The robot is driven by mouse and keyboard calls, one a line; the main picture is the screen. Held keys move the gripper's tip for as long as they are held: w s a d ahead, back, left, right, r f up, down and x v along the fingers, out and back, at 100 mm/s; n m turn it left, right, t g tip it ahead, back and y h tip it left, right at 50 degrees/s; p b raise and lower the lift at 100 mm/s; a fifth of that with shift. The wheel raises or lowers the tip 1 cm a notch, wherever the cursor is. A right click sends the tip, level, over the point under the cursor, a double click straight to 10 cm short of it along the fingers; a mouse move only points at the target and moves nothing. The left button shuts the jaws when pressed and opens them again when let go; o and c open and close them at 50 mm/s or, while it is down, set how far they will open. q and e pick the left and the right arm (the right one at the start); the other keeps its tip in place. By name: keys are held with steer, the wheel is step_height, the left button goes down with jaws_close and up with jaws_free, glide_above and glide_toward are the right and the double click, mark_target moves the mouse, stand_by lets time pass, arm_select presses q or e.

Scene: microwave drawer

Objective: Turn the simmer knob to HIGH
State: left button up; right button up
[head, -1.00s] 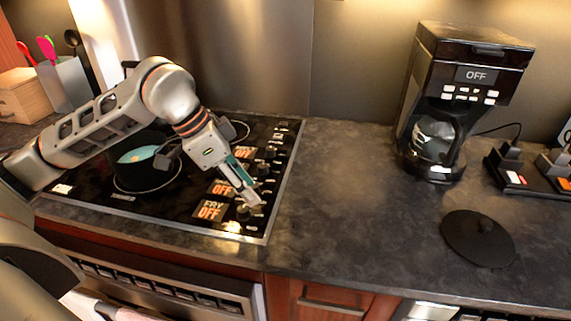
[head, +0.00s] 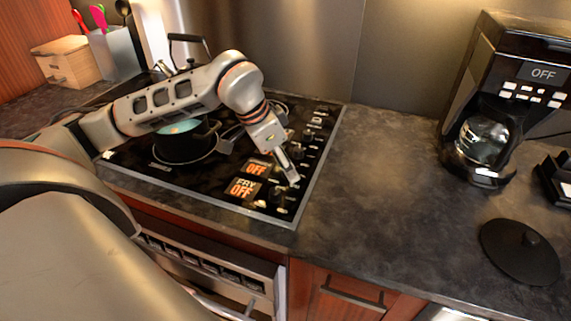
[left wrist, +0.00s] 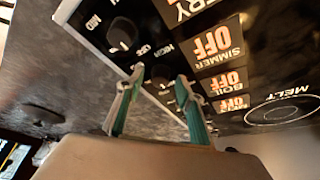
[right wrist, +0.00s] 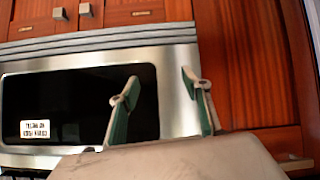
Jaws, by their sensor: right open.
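The simmer display (head: 257,168) reads OFF on the black cooktop (head: 222,195). It also shows in the left wrist view (left wrist: 220,42). The simmer knob (left wrist: 161,78) is a dark knob with a HIGH mark beside it; in the head view my gripper largely covers it. My left gripper (left wrist: 160,78) has its fingers apart, one on each side of this knob, pointing down at it; I cannot tell if they touch it. It also shows in the head view (head: 291,178). My right gripper (right wrist: 160,78) is open and empty in front of a steel-trimmed appliance front.
The fry knob (left wrist: 122,35) sits close beside the simmer knob. A coffee maker (head: 505,110) and a black lid (head: 520,252) are to the right. The counter (head: 385,185) between is clear.

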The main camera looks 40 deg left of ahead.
arm_select(q)
jaws_close()
